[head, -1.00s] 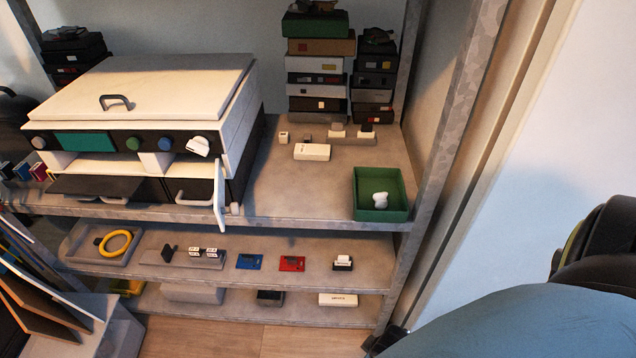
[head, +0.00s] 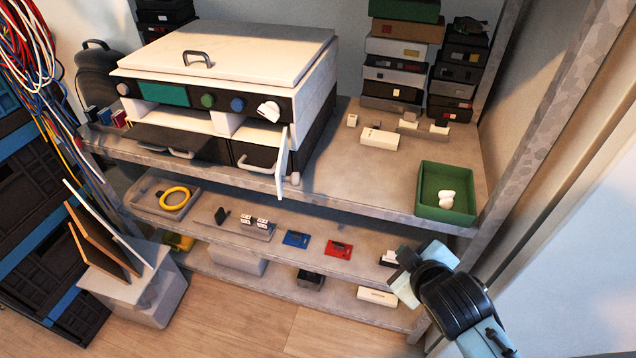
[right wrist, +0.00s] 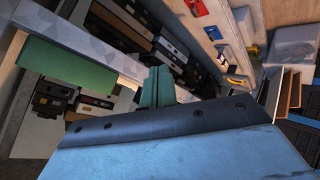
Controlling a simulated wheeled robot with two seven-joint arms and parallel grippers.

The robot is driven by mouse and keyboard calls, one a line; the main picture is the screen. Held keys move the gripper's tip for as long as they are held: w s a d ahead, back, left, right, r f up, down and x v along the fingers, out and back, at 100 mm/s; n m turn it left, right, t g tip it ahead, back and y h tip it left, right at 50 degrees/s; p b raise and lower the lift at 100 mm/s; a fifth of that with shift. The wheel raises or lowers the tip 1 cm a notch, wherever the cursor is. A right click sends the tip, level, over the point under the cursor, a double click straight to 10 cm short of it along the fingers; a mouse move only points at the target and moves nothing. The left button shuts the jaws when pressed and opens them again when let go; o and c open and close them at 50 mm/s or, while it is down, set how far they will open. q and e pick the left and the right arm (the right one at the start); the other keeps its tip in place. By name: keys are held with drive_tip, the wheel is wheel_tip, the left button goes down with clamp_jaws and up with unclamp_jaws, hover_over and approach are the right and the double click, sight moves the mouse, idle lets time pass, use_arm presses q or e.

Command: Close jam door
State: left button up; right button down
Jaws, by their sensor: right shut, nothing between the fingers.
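The white machine (head: 230,62) stands on the upper shelf with its lid down and a row of knobs on its front. A narrow white door (head: 283,163) at its front right stands open, sticking out over the shelf edge; it looks like the jam door. Beside it is a dark front panel with a grey handle (head: 258,165). My right gripper (head: 408,262) is low at the right, in front of the shelf edge, well apart from the door. Its green fingers (right wrist: 157,86) are together and empty in the right wrist view. My left gripper is not in view.
A green bin (head: 425,205) with a white item sits at the upper shelf's right end, just above my right gripper. A metal post (head: 545,120) stands at the right. The lower shelf holds a yellow ring (head: 174,199) and small boards. Panels (head: 100,243) lean at the left.

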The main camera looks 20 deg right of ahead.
drive_tip(key=w+r+n+t+y, duration=0.7)
drive_tip(key=w+r+n+t, duration=0.35)
drive_tip(key=r+n, duration=0.6)
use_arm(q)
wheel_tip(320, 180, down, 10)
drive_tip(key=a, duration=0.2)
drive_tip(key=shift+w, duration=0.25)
use_arm(e)
drive_tip(key=a+f+n+g+y, duration=0.1)
drive_tip(key=a+n+g+y, duration=0.5)
drive_tip(key=n, duration=0.7)
drive_tip(key=w+a+f+n+g+y, duration=0.1)
drive_tip(key=a+n+g+y, duration=0.5)
drive_tip(key=n, duration=0.8)
drive_tip(key=shift+a+f+g, duration=0.75)
drive_tip(key=shift+a+g, duration=0.2)
drive_tip(key=shift+a, duration=0.05)
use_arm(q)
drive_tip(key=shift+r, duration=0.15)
use_arm(e)
drive_tip(key=shift+w+a, duration=0.1)
